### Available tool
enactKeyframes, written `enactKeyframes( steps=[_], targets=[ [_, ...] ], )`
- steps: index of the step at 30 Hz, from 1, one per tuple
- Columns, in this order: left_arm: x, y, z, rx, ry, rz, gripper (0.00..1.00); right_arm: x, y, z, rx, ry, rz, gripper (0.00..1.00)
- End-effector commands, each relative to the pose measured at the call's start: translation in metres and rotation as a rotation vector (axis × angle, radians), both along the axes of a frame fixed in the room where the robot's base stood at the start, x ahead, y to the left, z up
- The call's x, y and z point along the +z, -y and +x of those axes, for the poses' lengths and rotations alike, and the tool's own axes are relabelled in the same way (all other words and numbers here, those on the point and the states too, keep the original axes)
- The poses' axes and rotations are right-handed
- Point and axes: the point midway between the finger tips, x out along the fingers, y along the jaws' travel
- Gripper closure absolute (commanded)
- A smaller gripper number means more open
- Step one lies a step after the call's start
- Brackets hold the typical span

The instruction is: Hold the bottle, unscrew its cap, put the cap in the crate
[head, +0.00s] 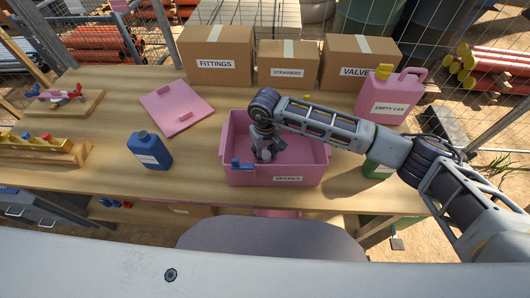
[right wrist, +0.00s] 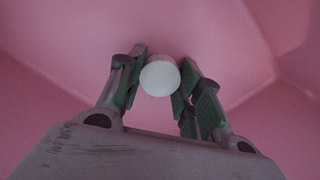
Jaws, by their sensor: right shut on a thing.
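The pink crate (head: 232,178), with a label on its front, stands on the wooden table in the head view. My right gripper (head: 264,154) reaches down inside it. In the right wrist view my right gripper (right wrist: 160,85) is shut on a round white cap (right wrist: 160,78), with pink crate walls around it. My left gripper is not in view.
A blue part (head: 238,165) lies at the crate's left side. A pink lid (head: 176,108) lies behind the blue bottle. Cardboard boxes (head: 218,62) line the back, with a pink can (head: 392,98) at right. Wooden racks stand at left. The table front-left is clear.

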Motion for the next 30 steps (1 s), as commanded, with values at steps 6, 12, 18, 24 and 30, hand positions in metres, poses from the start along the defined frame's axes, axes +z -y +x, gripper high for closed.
enactKeyframes(
  steps=[6, 12, 18, 24, 30],
  targets=[
    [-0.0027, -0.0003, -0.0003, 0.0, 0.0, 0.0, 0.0, -0.0016, -0.0001, 0.0, 0.001, 0.001, 0.001, 0.93],
    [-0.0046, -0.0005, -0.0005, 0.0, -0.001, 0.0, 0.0, -0.0026, -0.0001, 0.0, 0.001, 0.001, 0.001, 0.57],
    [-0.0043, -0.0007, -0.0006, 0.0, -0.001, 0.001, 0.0, -0.0023, 0.0, 0.0001, 0.0, 0.0, 0.0, 0.43],
    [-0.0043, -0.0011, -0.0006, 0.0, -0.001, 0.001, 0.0, -0.0023, 0.0, 0.0001, 0.0, 0.0, 0.0, 0.43],
    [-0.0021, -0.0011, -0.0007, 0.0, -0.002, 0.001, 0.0, -0.0008, -0.0001, -0.0001, 0.0, 0.0, 0.0, 0.43]
  ],
)
